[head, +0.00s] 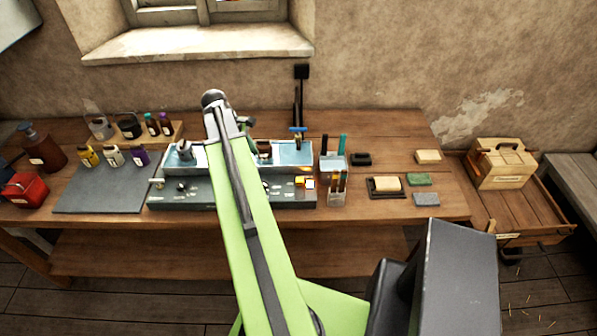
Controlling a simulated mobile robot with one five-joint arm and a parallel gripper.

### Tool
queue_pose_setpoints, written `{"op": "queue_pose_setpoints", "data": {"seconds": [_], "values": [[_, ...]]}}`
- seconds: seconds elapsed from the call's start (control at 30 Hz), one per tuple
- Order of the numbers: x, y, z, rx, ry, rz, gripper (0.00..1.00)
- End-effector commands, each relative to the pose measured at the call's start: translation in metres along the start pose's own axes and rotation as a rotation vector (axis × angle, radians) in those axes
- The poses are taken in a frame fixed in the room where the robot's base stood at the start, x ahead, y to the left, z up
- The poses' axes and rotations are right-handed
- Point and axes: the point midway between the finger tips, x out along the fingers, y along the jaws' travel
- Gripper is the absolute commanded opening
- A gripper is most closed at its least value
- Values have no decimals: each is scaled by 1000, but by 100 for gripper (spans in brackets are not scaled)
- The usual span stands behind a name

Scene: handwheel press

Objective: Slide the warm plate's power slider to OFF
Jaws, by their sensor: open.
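The warm plate seems to be part of the long grey unit (185,197) with pale blue tops on the bench. Its front panel carries small dark knobs and pale marks. A small orange lit patch (300,182) shows near its right end. I cannot make out which control is the power slider, or its setting. My green arm crosses in front of the unit and hides its middle. My gripper (226,110), at the arm's far end, appears above the unit's back edge, open and holding nothing visible. Its jaws are small and hard to make out, and I see no contact.
Small bottles (112,156) and a grey mat (95,190) lie left. A pen holder (333,165), a black post (298,100) with a blue handle and several small blocks stand right. A wooden box (500,165) sits on a lower tray.

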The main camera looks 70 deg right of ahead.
Motion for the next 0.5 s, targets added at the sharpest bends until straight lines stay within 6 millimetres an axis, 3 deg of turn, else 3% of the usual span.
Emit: {"op": "queue_pose_setpoints", "data": {"seconds": [0.03, 0.1, 0.2, 0.37, 0.5], "values": [[0, 14, 35, -10, -21, -16, 49], [6, 23, 67, -36, -42, -32, 49], [12, 28, 91, -57, -58, -45, 49], [17, 29, 96, -65, -61, -48, 49], [35, 27, 94, -63, -61, -48, 49]]}}
